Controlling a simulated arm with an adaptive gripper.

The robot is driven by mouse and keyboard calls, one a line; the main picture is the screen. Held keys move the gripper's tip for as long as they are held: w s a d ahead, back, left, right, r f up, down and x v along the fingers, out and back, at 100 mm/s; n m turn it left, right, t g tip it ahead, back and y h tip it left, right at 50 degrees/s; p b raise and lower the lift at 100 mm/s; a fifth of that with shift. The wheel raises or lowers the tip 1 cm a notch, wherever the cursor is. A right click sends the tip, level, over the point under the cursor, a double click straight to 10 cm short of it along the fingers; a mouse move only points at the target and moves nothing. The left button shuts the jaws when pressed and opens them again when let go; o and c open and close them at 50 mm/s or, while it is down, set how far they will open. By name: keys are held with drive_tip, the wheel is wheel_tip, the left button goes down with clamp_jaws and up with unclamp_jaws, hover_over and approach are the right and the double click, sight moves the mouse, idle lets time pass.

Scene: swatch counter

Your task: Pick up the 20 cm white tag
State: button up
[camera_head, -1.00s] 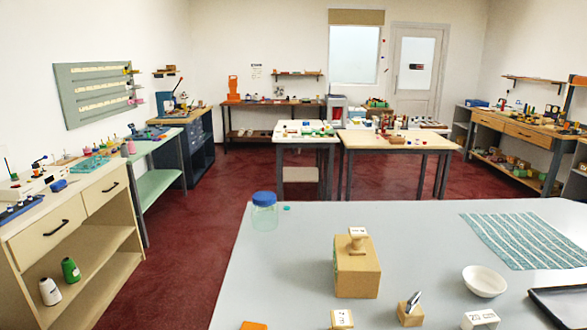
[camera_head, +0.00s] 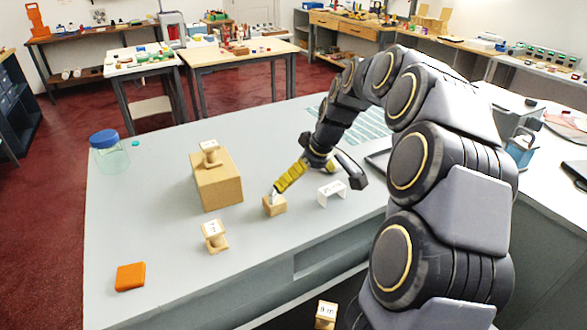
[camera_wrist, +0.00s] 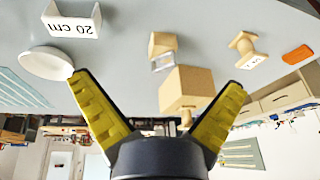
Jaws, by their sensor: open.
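The white tag (camera_head: 331,193) stands on the grey counter like a small bracket, just beyond the wooden block with a metal piece. In the wrist view the 20 cm tag (camera_wrist: 72,24) is upside down at the upper left, with its lettering readable. My gripper (camera_head: 319,186) is open over the counter, its yellow finger in front of the wooden block and its dark finger above and right of the tag. In the wrist view my gripper (camera_wrist: 157,82) has its fingers spread wide with nothing between them in grip. The tag is outside the left finger there.
A cardboard box (camera_head: 219,188) with a spool on top, a wooden block (camera_head: 275,207), a labelled spool (camera_head: 213,240) and an orange piece (camera_head: 130,277) stand left. A white bowl (camera_wrist: 46,63) is near the left finger. A jar (camera_head: 108,155) stands far left.

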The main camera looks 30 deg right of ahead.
drive_tip(key=h, duration=0.1)
hover_over(334, 189)
drive_tip(key=s, duration=0.2)
wheel_tip(334, 189, down, 4)
drive_tip(key=shift+a+r+m+t, duration=0.1)
drive_tip(key=shift+a+m+t, duration=0.05)
drive_tip(key=shift+m+t, duration=0.25)
drive_tip(key=x, duration=0.7)
drive_tip(key=shift+d+f, duration=0.3)
drive_tip(key=shift+d, duration=0.05)
drive_tip(key=c, duration=0.9)
